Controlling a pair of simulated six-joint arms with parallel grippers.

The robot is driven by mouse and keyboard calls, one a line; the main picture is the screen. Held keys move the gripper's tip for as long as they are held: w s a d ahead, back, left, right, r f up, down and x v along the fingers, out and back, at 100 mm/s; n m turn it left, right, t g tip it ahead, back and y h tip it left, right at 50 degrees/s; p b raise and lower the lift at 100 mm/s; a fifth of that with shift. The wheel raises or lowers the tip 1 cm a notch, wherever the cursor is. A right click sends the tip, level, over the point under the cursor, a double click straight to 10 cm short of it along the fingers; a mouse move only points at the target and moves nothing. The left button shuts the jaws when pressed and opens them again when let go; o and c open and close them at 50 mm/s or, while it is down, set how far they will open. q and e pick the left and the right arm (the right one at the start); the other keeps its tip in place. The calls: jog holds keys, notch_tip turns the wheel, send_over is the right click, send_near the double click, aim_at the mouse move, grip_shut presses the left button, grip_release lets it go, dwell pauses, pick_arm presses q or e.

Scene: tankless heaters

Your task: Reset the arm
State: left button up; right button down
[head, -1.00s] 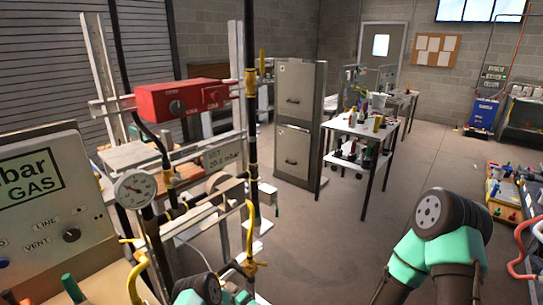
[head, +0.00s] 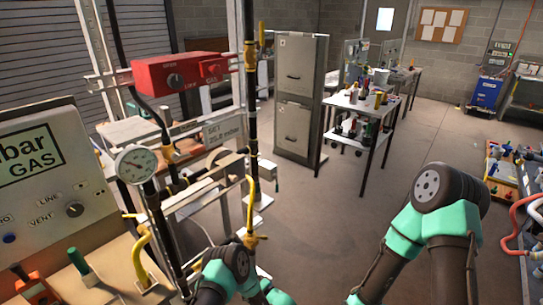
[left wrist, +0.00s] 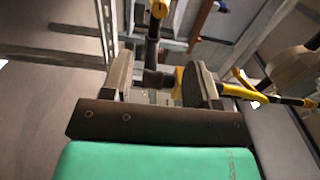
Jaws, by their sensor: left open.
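My left gripper (left wrist: 161,82) is open in the left wrist view, its two dark fingers spread apart. A black pipe with yellow fittings (left wrist: 152,50) shows between and beyond the fingers; I cannot tell whether it touches them. In the head view my left arm (head: 228,270) shows at the bottom centre, but its gripper cannot be made out. My right arm (head: 440,220) is bent at the right, with its gripper out of frame.
A frame of pipes with yellow valves (head: 251,190), a pressure gauge (head: 137,164) and a red box (head: 180,86) stand close at the left. A gas panel (head: 45,185) is beside them. A grey cabinet (head: 300,100) and cart (head: 358,104) stand behind. Central floor is clear.

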pick_arm(q)
jog(key=x, duration=1.6)
jog(key=shift+w+a, duration=0.15)
jog(key=shift+a, duration=0.1)
jog(key=shift+d+m, duration=0.2)
jog(key=shift+m, duration=1.7)
jog(key=shift+r+m, duration=0.1)
jog(key=shift+m, duration=2.6)
